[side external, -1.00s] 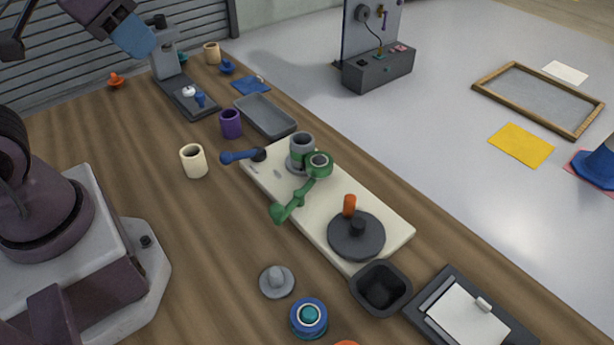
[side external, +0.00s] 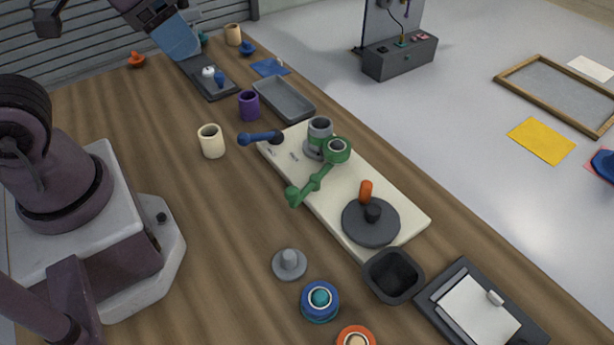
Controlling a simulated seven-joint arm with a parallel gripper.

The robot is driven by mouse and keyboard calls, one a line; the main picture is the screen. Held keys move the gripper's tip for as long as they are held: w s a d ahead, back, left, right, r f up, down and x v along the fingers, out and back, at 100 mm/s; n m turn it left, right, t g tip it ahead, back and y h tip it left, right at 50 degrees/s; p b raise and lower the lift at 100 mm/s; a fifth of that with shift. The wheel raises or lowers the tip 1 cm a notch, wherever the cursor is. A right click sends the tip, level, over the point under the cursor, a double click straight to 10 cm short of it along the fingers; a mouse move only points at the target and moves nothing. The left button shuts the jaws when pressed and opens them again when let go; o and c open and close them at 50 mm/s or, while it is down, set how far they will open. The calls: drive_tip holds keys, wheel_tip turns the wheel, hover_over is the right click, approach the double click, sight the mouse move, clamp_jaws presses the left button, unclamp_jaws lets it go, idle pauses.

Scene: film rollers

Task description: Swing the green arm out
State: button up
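The green arm (side external: 317,183) sits on a cream base plate (side external: 335,205). A blue-handled lever (side external: 261,138) sticks out at the plate's far left end. A dark disc (side external: 370,222) with an upright orange peg (side external: 366,190) is at the near right end. My gripper (side external: 180,40) is at the top left, high and well apart from the green arm. Its fingers cannot be made out.
A cream cup (side external: 211,141), a purple cup (side external: 249,105) and a grey tray (side external: 284,99) stand beyond the plate. Bare table lies left of the plate.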

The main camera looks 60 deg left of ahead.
drive_tip(key=w+d+f+m+g, duration=0.1)
drive_tip(key=w+d+f+g, duration=0.2)
drive_tip(key=w+d+f, duration=0.15)
drive_tip(key=n+g+y, duration=0.2)
drive_tip(key=n+y, duration=0.1)
drive_tip(key=n, duration=0.1)
approach(293, 190)
drive_tip(key=x, duration=1.1)
drive_tip(key=shift+f, duration=0.15)
clamp_jaws()
